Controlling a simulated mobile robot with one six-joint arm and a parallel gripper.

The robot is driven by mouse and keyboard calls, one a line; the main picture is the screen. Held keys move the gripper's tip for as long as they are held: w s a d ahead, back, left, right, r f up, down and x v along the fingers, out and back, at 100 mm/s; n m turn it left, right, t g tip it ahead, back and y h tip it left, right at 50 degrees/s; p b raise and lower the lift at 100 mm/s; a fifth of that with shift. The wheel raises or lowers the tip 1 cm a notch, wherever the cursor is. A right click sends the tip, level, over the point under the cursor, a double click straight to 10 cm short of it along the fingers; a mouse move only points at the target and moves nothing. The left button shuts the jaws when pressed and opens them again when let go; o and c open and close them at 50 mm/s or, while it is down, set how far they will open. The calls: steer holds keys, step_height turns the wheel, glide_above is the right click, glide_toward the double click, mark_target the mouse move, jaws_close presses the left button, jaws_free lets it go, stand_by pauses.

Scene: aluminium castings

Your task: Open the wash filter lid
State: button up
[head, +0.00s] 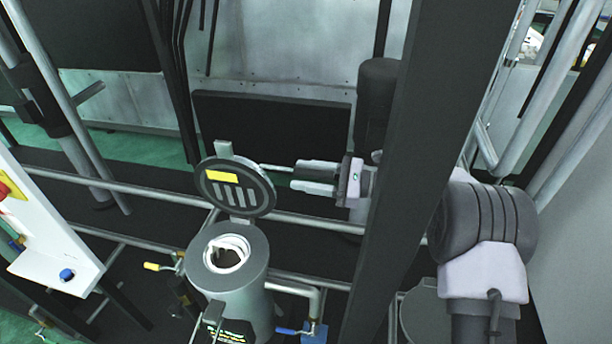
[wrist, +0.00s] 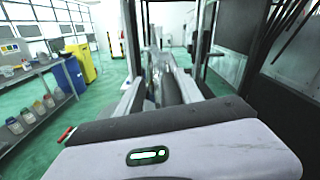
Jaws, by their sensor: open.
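The wash filter is a grey cylinder (head: 258,248) low in the middle of the head view, with its round top open on a white inner ring (head: 240,243). Its round dark lid (head: 262,193) stands raised, tilted up above the far rim, with a yellow label and several light slots on the face towards me. My gripper (head: 296,178) is to the right of the lid, fingers pointing left, open and apparently empty, with a small gap between it and the lid. The lid is not seen in the wrist view, where the pale wrist housing fills the bottom.
A dark upright post (head: 425,150) stands in front of my arm. Pipes (head: 310,222) run behind the filter. A yellow-handled valve (head: 152,267) and a blue-handled valve (head: 288,331) sit beside it. A white control panel (head: 45,235) is at left. The wrist view shows shelves (wrist: 45,110) and green floor.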

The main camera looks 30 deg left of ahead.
steer(key=shift+w, duration=0.1)
stand_by(0.5)
steer(key=v, duration=1.7)
steer(key=shift+d, duration=0.2)
